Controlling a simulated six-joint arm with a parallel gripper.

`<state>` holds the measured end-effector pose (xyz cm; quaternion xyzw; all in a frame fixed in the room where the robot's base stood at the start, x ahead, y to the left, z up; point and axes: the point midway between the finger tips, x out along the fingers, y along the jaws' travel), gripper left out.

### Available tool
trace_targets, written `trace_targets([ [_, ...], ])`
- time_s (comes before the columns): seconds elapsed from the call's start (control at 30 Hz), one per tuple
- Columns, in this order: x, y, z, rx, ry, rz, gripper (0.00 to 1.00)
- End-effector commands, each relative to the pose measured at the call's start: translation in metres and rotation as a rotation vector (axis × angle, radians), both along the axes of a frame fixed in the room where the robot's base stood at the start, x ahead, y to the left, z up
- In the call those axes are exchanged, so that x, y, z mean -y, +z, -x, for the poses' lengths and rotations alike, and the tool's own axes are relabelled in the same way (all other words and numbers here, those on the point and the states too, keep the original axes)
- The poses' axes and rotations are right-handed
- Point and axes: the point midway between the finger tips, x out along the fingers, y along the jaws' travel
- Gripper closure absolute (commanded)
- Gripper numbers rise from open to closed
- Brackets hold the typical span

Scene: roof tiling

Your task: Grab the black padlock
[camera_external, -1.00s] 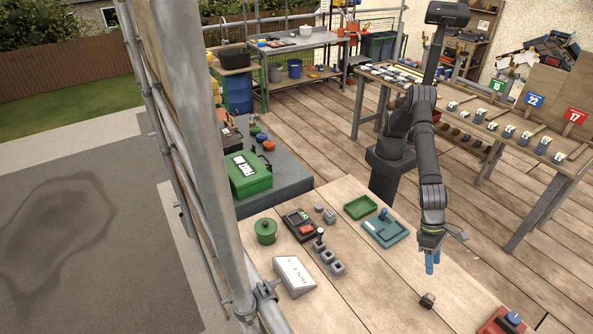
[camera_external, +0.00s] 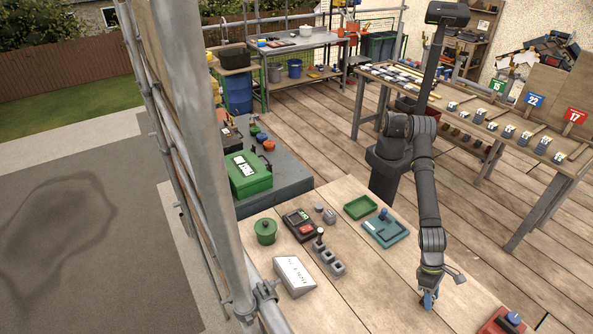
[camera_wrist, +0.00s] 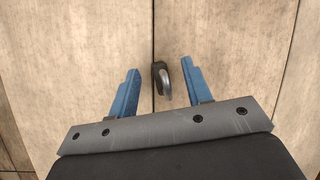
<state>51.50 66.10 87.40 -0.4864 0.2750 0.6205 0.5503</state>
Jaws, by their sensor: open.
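The black padlock (camera_wrist: 158,72) lies on the wooden table between the two blue fingers of my gripper (camera_wrist: 160,88) in the wrist view. Its grey metal shackle (camera_wrist: 166,88) faces the camera, and wood shows between it and both fingers. My gripper is open. In the external view my gripper (camera_external: 428,300) is low over the table's front right part, and it covers most or all of the padlock there.
A red tray with a blue item (camera_external: 508,320) sits right of my gripper. A teal tray (camera_external: 386,232), a green tray (camera_external: 361,207), grey blocks (camera_external: 330,262) and a white sloped box (camera_external: 294,277) stand to the left. The wood around the padlock is clear.

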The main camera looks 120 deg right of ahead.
Motion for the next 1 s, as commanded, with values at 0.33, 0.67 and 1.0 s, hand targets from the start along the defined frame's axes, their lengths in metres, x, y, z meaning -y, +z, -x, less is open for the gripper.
trace_targets([
  [0.33, -0.0014, -0.0023, -0.0003, 0.001, 0.0, -0.001, 0.67],
  [0.67, -0.0013, -0.0024, -0.0004, 0.001, 0.0, -0.001, 1.0],
  [1.0, -0.0013, -0.001, -0.0006, 0.001, 0.0, -0.001, 1.0],
])
